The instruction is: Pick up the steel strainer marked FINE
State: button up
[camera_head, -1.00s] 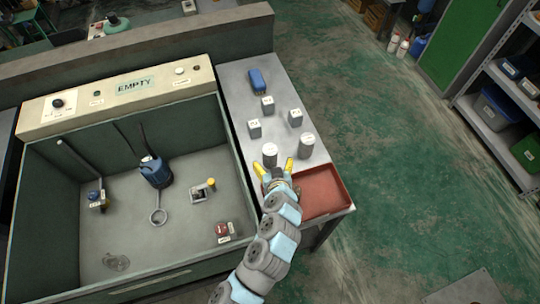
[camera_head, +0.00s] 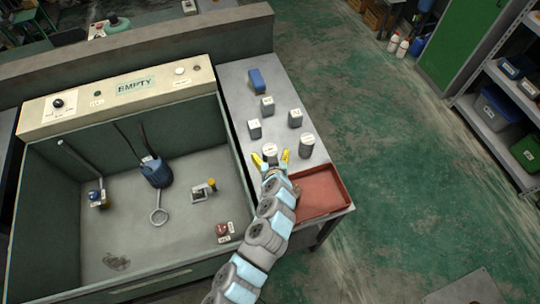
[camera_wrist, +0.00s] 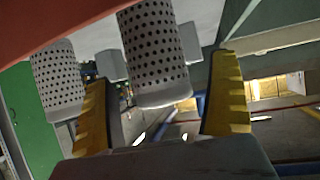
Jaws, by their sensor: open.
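Two perforated steel strainers stand upright on the grey side counter. The left strainer (camera_head: 270,148) is between the fingers of my gripper (camera_head: 271,157). The right strainer (camera_head: 306,147) stands apart, to the right of my gripper. The markings on their tops are too small to read, so I cannot tell which is FINE. In the wrist view, which looks upside down, the nearer strainer (camera_wrist: 153,45) shows between the yellow fingers of my open gripper (camera_wrist: 160,72), with gaps on both sides. The other strainer (camera_wrist: 57,75) is outside the left finger.
A red tray (camera_head: 333,198) lies on the counter (camera_head: 240,85) just right of my gripper. Several small grey blocks, one of them here (camera_head: 295,118), and a blue item (camera_head: 257,81) stand behind the strainers. A deep basin (camera_head: 120,235) with a blue pump (camera_head: 156,172) is at left.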

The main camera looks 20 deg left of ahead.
jog(key=shift+x, duration=0.8)
jog(key=shift+r, duration=0.1)
jog(key=c, duration=1.4)
jog(key=shift+o, duration=0.2)
